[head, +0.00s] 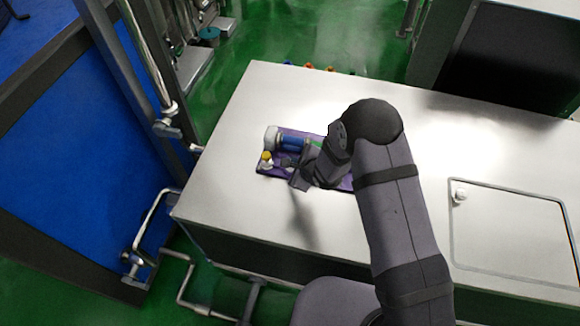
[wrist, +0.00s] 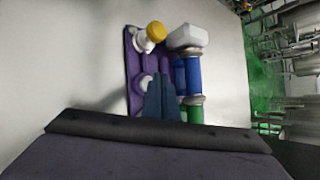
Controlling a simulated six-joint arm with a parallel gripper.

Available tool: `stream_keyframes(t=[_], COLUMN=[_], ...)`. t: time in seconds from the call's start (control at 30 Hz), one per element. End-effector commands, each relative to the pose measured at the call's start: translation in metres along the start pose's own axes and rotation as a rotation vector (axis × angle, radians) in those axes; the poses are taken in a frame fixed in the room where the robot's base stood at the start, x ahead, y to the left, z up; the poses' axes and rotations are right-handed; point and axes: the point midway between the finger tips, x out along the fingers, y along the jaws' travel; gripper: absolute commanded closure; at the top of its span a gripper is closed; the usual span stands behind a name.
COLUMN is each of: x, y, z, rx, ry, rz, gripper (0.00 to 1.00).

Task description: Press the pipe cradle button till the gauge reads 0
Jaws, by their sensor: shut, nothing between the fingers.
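The pipe cradle is a purple base (head: 262,170) on the white tabletop, also in the wrist view (wrist: 132,68). It bears a blue pipe (head: 291,143) with a white end block (head: 271,138); in the wrist view the pipe (wrist: 193,75) runs on into a green part (wrist: 195,115). A yellow-topped white fitting (wrist: 155,32) stands at one corner, and a round white piece (wrist: 145,80) sits beside my fingers. My gripper (wrist: 160,78) is shut and empty over the cradle, beside the pipe. I cannot tell whether it touches anything. No gauge reading is legible.
The white worktop (head: 235,205) is bare around the cradle. A square hatch with a small knob (head: 459,195) lies at the right. Small coloured items (head: 309,66) show at the far edge. A blue panel (head: 95,130) with metal rails stands left, beyond the table edge.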

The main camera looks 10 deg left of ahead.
Motion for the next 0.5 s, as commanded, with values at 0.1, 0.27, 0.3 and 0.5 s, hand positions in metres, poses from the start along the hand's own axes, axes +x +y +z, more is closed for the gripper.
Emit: stream_keyframes(t=[0.1, 0.27, 0.3, 0.5], x=[0.0031, 0.0054, 0.0054, 0.0052], y=[0.0024, 0.0041, 0.0041, 0.0038], z=[-0.0023, -0.0039, -0.0039, -0.0037], rx=[0.0, 0.0, 0.0, 0.0], ry=[0.0, 0.0, 0.0, 0.0], rz=[0.0, 0.0, 0.0, 0.0], gripper=[1.0, 1.0, 1.0, 1.0])
